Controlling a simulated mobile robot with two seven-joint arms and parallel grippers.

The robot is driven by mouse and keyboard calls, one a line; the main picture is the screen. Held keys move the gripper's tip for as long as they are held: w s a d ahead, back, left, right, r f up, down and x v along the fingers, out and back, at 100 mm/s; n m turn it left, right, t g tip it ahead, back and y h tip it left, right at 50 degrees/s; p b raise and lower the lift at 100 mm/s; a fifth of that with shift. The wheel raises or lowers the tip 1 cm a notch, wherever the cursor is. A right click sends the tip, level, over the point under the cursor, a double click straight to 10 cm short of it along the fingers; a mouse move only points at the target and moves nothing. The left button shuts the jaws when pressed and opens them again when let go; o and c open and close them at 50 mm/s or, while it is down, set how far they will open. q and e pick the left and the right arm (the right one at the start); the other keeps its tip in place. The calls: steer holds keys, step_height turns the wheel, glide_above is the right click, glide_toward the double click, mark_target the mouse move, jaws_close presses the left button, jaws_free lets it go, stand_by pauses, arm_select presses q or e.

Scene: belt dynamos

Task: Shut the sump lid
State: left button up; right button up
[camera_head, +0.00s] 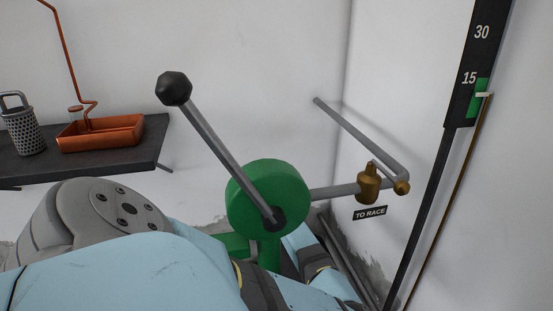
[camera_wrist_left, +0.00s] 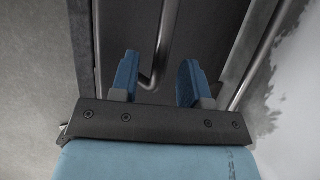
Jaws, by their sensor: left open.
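My left gripper (camera_wrist_left: 158,75) is open in the left wrist view, with its two blue fingers apart and nothing clearly held between them. Beyond the fingers is a dark panel or opening (camera_wrist_left: 207,40) between grey edges; I cannot tell whether it is the sump lid or the open sump. A bent grey metal rod (camera_wrist_left: 164,45) crosses it and ends between the fingers; I cannot tell whether they touch it. In the head view my blue arm hides much of the floor, and the sump lid cannot be made out. My right gripper is not in view.
A green pump (camera_head: 268,200) with a long black-knobbed lever stands above my arm. Its pipe runs right to a brass valve (camera_head: 368,185) labelled TO RACE. A dark shelf (camera_head: 150,140) holds an orange tray (camera_head: 100,146) and a perforated can (camera_head: 24,132). A black gauge (camera_head: 470,90) is at right.

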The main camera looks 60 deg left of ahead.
arm_select(q)
steer(key=p+v, duration=0.4)
steer(key=v, duration=0.9)
steer(key=shift+r+p, duration=0.25)
steer(key=shift+p, duration=0.1)
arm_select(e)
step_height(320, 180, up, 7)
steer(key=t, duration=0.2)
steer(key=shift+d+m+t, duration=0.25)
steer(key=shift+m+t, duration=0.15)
arm_select(q)
steer(key=shift+s+d, duration=0.1)
steer(key=shift+d, duration=0.05)
